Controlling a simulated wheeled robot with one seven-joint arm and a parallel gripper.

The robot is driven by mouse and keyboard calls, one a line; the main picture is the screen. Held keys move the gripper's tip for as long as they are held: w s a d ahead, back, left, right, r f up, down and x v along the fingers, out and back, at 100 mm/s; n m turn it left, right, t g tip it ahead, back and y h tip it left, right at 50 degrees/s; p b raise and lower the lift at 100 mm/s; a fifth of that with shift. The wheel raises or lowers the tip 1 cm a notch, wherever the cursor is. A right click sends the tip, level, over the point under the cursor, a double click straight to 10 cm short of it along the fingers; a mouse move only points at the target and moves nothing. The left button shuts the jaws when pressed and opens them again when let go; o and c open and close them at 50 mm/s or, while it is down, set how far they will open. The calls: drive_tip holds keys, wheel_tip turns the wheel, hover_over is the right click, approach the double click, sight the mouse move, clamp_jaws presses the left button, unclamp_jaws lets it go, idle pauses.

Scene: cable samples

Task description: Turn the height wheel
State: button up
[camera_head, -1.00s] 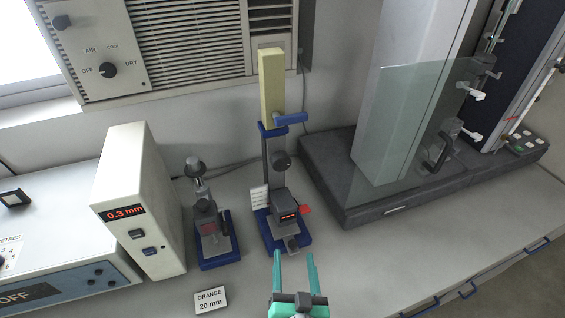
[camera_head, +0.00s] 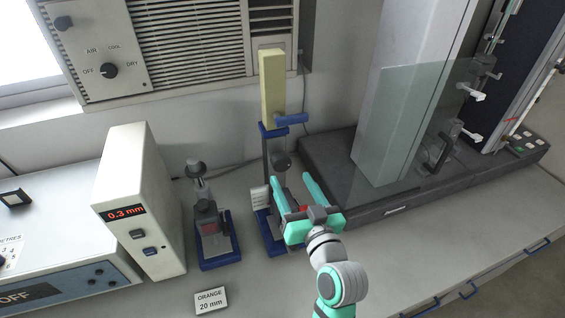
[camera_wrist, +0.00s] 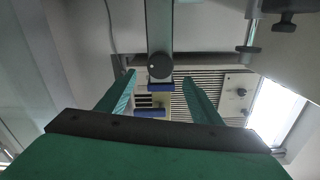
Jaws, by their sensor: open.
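The height wheel is a dark round knob (camera_head: 281,161) on the grey column of a stand with a blue base and a tall yellow block (camera_head: 272,88) on top. In the wrist view the wheel (camera_wrist: 160,65) faces me near the middle, in front of the column. My gripper (camera_head: 292,177) has teal fingers and is open, in front of and a little below the wheel in the head view. In the wrist view its fingers (camera_wrist: 159,78) lie either side of the wheel's line, apart from it. My gripper hides much of the stand's lower front.
A smaller blue-based stand (camera_head: 215,235) is to the left, beside a white box (camera_head: 140,200) reading 0.3 mm. A card (camera_head: 210,300) reads ORANGE 20 mm. A large machine with a glass shield (camera_head: 405,130) stands right. The front right bench is clear.

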sight(283, 164)
drive_tip(key=x, duration=0.8)
drive_tip(key=shift+w, duration=0.25)
drive_tip(key=shift+c, duration=0.4)
